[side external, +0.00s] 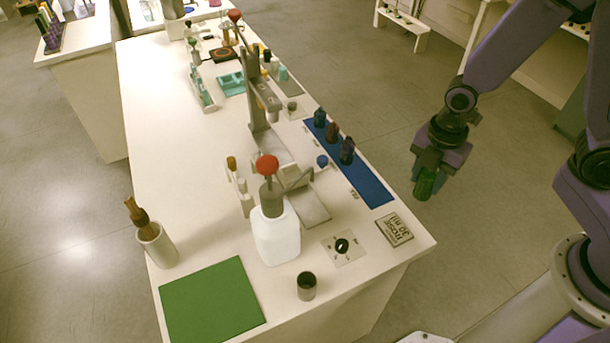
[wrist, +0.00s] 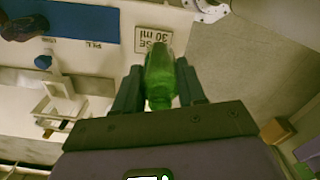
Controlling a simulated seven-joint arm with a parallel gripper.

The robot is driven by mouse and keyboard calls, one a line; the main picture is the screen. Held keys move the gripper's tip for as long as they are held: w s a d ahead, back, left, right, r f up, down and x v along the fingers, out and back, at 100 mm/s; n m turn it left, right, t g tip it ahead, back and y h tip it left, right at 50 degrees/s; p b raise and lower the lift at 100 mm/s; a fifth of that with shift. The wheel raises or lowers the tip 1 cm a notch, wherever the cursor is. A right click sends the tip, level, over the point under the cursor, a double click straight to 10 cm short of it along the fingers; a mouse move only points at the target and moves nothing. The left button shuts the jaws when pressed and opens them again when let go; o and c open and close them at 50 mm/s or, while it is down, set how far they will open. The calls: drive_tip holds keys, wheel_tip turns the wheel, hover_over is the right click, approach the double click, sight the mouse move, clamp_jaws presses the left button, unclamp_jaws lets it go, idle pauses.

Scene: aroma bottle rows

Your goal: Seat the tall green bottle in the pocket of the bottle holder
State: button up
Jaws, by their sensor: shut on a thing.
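The green bottle (side external: 425,186) is in my gripper (side external: 424,178), held in the air off the right side of the table, apart from it. In the wrist view the green bottle (wrist: 160,78) sits between the two fingers of my gripper (wrist: 158,82), which are shut on it. Which piece is the bottle holder is not clear. A small pale rack (side external: 241,190) with an amber-capped vial stands mid-table, and a teal-and-white rack (side external: 203,90) stands farther back. No pocket can be made out clearly.
A blue mat (side external: 372,188) with several dark bottles lies along the table's right edge. The left side is mostly clear.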

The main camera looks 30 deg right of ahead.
drive_tip(key=w+a+r, duration=0.1)
drive_tip(key=w+a, duration=1.1)
drive_tip(key=w, duration=0.2)
drive_tip(key=shift+n, duration=0.4)
drive_tip(key=w+a+f, duration=0.2)
drive_tip(key=w+f, duration=0.1)
drive_tip(key=w, duration=0.1)
drive_tip(key=w+a+f, duration=0.2)
drive_tip(key=w+f, duration=0.1)
drive_tip(key=w, duration=0.1)
drive_tip(key=w+a+f, duration=0.2)
drive_tip(key=w+f, duration=0.1)
drive_tip(key=shift+w+a, duration=0.1)
drive_tip(key=shift+w, duration=0.3)
drive_tip(key=shift+w+f, duration=0.15)
drive_tip(key=shift+f, duration=0.15)
drive_tip(key=shift+a+f, duration=0.1)
drive_tip(key=shift+f, duration=1.45)
drive_tip(key=shift+f, duration=0.15)
drive_tip(key=o, duration=1.1)
